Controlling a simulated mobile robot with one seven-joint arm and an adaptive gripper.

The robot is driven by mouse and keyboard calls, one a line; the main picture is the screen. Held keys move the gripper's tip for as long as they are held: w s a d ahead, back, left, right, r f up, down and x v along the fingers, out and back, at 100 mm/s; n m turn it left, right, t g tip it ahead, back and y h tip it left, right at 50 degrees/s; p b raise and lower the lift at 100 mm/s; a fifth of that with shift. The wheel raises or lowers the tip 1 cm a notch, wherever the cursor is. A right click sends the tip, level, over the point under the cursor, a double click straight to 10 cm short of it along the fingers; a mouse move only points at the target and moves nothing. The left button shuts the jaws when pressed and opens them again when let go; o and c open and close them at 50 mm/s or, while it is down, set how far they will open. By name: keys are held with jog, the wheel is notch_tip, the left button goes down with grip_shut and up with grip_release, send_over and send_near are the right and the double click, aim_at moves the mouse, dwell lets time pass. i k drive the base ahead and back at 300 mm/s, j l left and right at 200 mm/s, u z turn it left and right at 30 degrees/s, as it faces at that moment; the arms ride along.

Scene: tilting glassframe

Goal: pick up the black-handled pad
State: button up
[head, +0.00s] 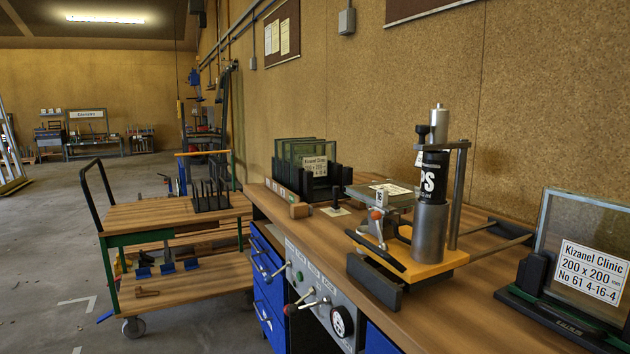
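My gripper is not in view.
A small wooden block (300,210) lies left of the pad. A black rack (343,176) of glass panes stands behind it. A fixture with an orange base (432,262) and steel cylinder (430,230) stands right. A framed pane (583,250) stands far right. A cart (150,213) is left.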

aim_at(335, 207)
jog(key=i+j+z, duration=0.15)
jog(key=z, duration=0.35)
jog(key=j+z, duration=0.45)
jog(key=i+j+z, duration=0.2)
jog(key=j, duration=0.35)
jog(key=j+z, duration=0.25)
jog(key=j, duration=1.2)
jog(key=j+z, duration=0.15)
jog(key=j, duration=0.65)
jog(key=k+j, duration=0.15)
jog(key=j, duration=0.7)
jog(key=i+j, duration=0.15)
jog(key=j, duration=0.2)
jog(key=i+j, duration=0.1)
jog(key=j, duration=0.25)
jog(key=i+j, duration=0.15)
jog(key=j, duration=0.2)
jog(key=i, duration=1.1)
jog(key=l+z, duration=0.05)
jog(key=l, duration=0.05)
